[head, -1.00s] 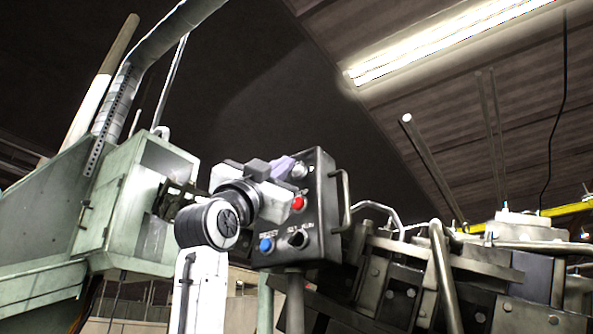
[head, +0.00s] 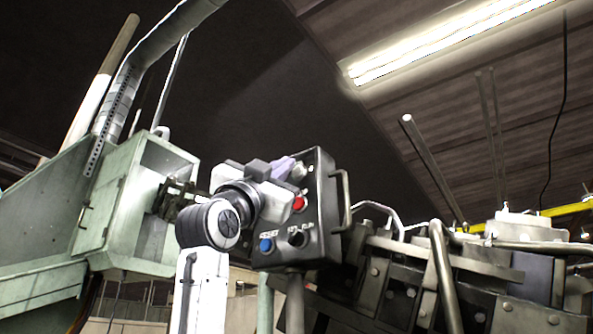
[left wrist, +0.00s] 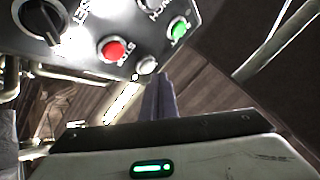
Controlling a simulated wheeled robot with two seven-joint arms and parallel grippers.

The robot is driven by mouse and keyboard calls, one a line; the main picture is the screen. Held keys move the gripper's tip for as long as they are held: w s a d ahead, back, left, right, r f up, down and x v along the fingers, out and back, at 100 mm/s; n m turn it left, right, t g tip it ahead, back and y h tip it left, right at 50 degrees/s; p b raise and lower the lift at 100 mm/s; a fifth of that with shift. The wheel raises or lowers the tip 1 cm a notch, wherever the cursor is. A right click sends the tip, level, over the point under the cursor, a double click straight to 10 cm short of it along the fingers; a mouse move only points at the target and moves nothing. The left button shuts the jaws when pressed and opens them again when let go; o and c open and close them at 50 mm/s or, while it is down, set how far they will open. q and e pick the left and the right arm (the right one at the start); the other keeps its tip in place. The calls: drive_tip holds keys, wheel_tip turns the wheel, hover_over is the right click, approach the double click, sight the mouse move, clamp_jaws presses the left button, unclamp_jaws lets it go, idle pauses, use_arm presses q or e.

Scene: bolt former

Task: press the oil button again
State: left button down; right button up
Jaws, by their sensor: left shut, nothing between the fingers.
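The dark control box (head: 325,225) carries the buttons. In the head view a pale silvery button (head: 300,171) sits near its top, just right of my left gripper's fingertips (head: 287,166). The gripper is shut and empty, in front of the panel's upper left. In the left wrist view the fingers (left wrist: 160,96) point up toward the panel's edge, close to a small silvery button (left wrist: 147,65). A green button (left wrist: 178,28) is up and right of it. I cannot read an oil label or tell whether the fingers touch a button. My right gripper is not in view.
On the same panel are a red stop button (head: 299,203), a blue reset button (head: 266,245) and a black selector knob (head: 298,237). A bent metal handle (head: 343,198) is on the box's right side. A pale green cabinet (head: 120,215) stands left, machinery right.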

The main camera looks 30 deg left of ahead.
use_arm(q)
drive_tip(key=shift+w, duration=0.4)
drive_tip(key=shift+w, duration=0.4)
idle(0.6)
idle(0.4)
drive_tip(key=shift+s+b, duration=0.4)
drive_tip(key=shift+s, duration=0.4)
drive_tip(key=shift+s, duration=0.1)
drive_tip(key=s+b, duration=0.1)
drive_tip(key=s, duration=0.1)
drive_tip(key=s+b, duration=0.1)
drive_tip(key=s, duration=0.1)
drive_tip(key=shift+s+a, duration=0.2)
drive_tip(key=shift+s, duration=0.2)
drive_tip(key=shift+f, duration=0.1)
idle(0.4)
